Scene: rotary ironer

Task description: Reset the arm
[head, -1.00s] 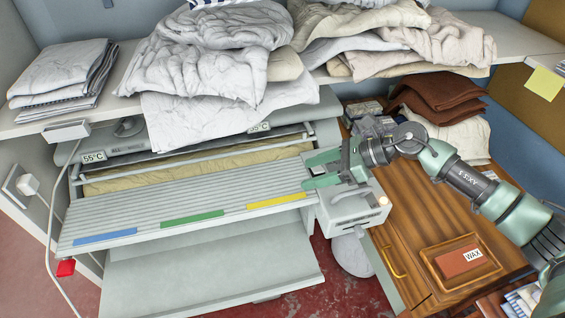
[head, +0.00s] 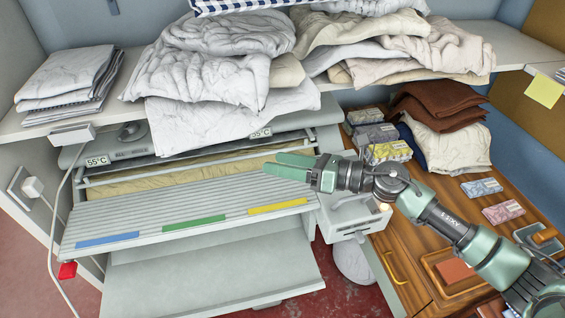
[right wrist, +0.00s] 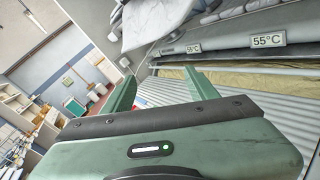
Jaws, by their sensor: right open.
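My right arm reaches in from the right in the head view. Its green right gripper (head: 290,167) hovers over the right end of the ironer's ribbed feed board (head: 185,210). In the right wrist view its two fingers (right wrist: 160,90) stand wide apart with nothing between them. The ironer's padded roller (head: 170,178) lies behind the board, below a grey top with 55°C labels (head: 97,161). The label shows in the right wrist view too. My left gripper is in neither view.
Piled white linen (head: 215,65) hangs over the shelf above the ironer. A grey control box (head: 352,218) sits at the board's right end. The wooden cabinet (head: 400,240) carries several packets, brown folded cloths (head: 437,105) and a wooden tray. A cable hangs at left.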

